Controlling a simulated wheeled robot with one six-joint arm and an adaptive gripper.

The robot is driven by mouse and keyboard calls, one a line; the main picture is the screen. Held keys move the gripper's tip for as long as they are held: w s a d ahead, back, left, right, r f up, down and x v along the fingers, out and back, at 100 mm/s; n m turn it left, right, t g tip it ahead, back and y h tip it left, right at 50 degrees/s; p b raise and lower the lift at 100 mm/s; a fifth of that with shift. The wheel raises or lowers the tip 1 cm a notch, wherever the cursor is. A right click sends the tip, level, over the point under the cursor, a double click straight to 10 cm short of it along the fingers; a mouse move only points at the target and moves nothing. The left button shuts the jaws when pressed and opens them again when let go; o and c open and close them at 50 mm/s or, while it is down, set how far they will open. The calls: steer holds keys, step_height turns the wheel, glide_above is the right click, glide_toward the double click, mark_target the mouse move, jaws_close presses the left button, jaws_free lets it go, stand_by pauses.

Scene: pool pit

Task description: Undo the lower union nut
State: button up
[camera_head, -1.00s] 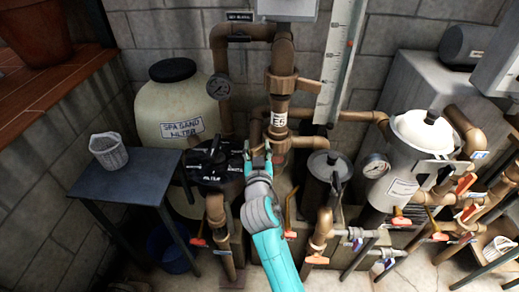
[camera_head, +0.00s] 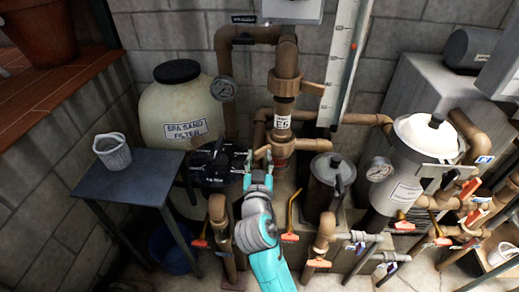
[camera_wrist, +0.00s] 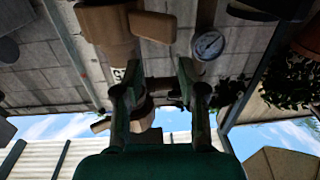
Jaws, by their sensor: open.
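The lower union nut (camera_head: 283,149) is a brown collar with side lugs on the vertical pipe, below the white E5 label (camera_head: 282,122). My gripper (camera_head: 259,164) is open and empty, just in front of and below the nut's left lug. In the wrist view, which is upside down, the nut (camera_wrist: 106,28) is large at the top left, with one lug (camera_wrist: 152,26) above the gap between my fingers (camera_wrist: 155,95). The lug appears outside the jaws. I cannot tell whether a finger touches it. The upper union nut (camera_head: 284,84) sits higher on the pipe.
A spa sand filter (camera_head: 178,112) with a black valve head stands left of the pipe. A grey lidded pot (camera_head: 330,178) stands close on the right. Valves with orange handles (camera_head: 290,238) line the front. A small table (camera_head: 125,180) with a basket is at left.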

steer(key=s, duration=0.7)
steer(key=shift+s+a, duration=0.15)
steer(key=shift+a, duration=0.25)
steer(key=s+d+f+n+g+y, duration=0.1)
steer(key=s+d+f+n+y, duration=0.1)
steer(key=s+d+f, duration=0.5)
steer(key=s+d+f+n+g+y, duration=0.1)
steer(key=s+d+f+n+y, duration=0.1)
steer(key=s+f, duration=0.9)
steer(key=s+d+r+m, duration=0.1)
steer(key=s+r, duration=0.1)
steer(key=s, duration=0.6)
steer(key=s+d+r+h, duration=0.1)
steer(key=s+d+r, duration=0.1)
steer(key=s, duration=0.7)
steer(key=s+d+r+m+g, duration=0.1)
steer(key=s+d+r, duration=0.1)
steer(key=s, duration=0.6)
steer(key=shift+s+d+r+m+h, duration=0.3)
steer(key=shift+s+r+h, duration=0.1)
steer(key=shift+r, duration=0.35)
